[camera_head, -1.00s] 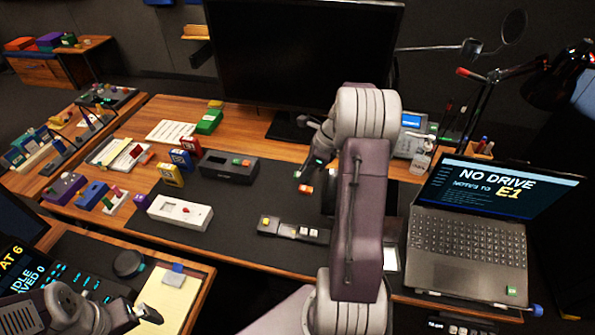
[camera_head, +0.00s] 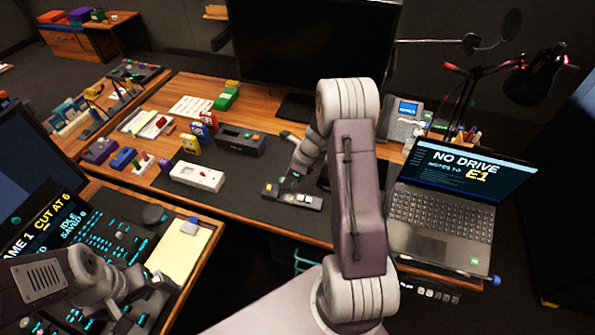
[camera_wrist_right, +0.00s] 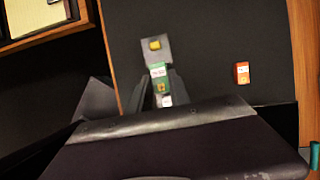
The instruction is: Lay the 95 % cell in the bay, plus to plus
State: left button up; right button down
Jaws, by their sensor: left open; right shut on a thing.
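My right gripper (camera_wrist_right: 161,90) is shut on a small green cell (camera_wrist_right: 158,78) with a white label too small to read surely. An orange patch shows on its near part. In the head view my right gripper (camera_head: 288,181) is low over the left part of the dark strip (camera_head: 313,205) on the mat. The strip's end with a yellow square (camera_wrist_right: 155,46) shows just beyond the cell in the right wrist view. Whether the cell touches the bay, and its plus marks, I cannot tell. My left gripper (camera_head: 152,284) is open and empty at the lower left.
An orange cell (camera_wrist_right: 242,73) lies on the mat right of my right gripper in the wrist view. A white box with a red button (camera_head: 197,177) and a dark case (camera_head: 240,142) stand left on the mat. A laptop (camera_head: 445,205) is to the right.

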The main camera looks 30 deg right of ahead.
jog(key=shift+s+r, duration=0.15)
jog(key=shift+s, duration=0.05)
notch_tip(320, 180, down, 2)
jog(key=shift+w+f+b, duration=0.1)
jog(key=shift+b, duration=0.5)
jog(key=b, duration=0.3)
send_over(286, 197)
jog(key=s+d, duration=0.1)
notch_tip(286, 197, down, 4)
jog(key=shift+f, duration=0.1)
jog(key=shift+f+b, duration=0.4)
jog(key=shift+b, duration=0.05)
jog(key=shift+f, duration=0.4)
dwell(0.4)
jog(key=c, duration=1.1)
grip_release()
jog(key=shift+c, duration=0.2)
jog(key=shift+r, duration=0.1)
